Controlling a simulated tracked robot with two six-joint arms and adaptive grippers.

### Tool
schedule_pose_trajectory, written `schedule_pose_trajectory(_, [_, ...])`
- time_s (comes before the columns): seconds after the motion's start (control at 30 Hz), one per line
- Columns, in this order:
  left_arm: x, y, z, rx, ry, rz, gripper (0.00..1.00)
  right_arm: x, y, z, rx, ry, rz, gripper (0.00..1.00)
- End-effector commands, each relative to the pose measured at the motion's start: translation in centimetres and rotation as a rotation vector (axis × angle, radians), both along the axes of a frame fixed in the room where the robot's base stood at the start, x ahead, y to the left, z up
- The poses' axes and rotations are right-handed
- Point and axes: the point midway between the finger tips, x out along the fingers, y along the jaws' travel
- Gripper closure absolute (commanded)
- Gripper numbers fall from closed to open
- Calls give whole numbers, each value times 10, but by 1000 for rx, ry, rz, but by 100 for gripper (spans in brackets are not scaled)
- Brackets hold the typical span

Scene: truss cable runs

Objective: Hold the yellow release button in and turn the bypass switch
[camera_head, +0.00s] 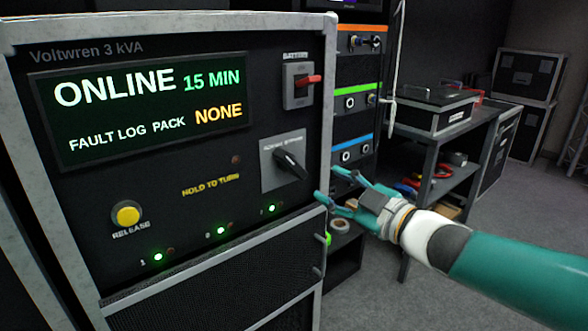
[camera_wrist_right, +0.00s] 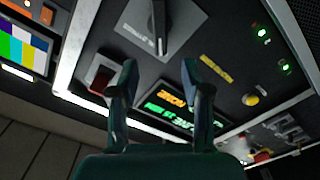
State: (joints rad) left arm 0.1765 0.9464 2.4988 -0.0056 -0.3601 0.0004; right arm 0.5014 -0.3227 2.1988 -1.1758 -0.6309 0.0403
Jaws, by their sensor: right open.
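The yellow release button (camera_head: 127,214) is at the lower left of the black Voltwren panel, above the word RELEASE; nothing touches it. It also shows small in the right wrist view (camera_wrist_right: 250,99). The bypass switch (camera_head: 290,164) is a black pointer knob on a grey plate at the panel's right. In the right wrist view the knob (camera_wrist_right: 158,28) lies beyond the fingertips, with clear space around it. My right gripper (camera_head: 326,182) is open and empty, just right of the switch, apart from it. My left gripper is in neither view.
The display (camera_head: 145,105) reads ONLINE, 15 MIN, FAULT LOG PACK NONE. A red-handled switch (camera_head: 300,86) sits above the bypass switch. Green lamps (camera_head: 220,230) glow along the panel's bottom. A rack (camera_head: 358,100) and a workbench (camera_head: 445,135) stand behind, right.

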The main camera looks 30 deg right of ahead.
Motion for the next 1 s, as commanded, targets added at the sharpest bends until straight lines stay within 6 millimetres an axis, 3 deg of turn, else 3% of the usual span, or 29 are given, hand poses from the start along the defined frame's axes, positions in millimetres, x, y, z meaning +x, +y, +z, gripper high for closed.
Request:
schedule_pose_trajectory(0.3, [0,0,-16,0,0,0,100,71,7,-3,2,2,4,52])
schedule_pose_trajectory(0.5, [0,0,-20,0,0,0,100,102,9,-1,1,1,2,52])
schedule_pose_trajectory(0.7, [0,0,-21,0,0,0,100,116,9,-1,1,1,-1,52])
schedule_pose_trajectory(1.0, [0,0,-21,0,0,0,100,118,9,0,0,0,-1,52])
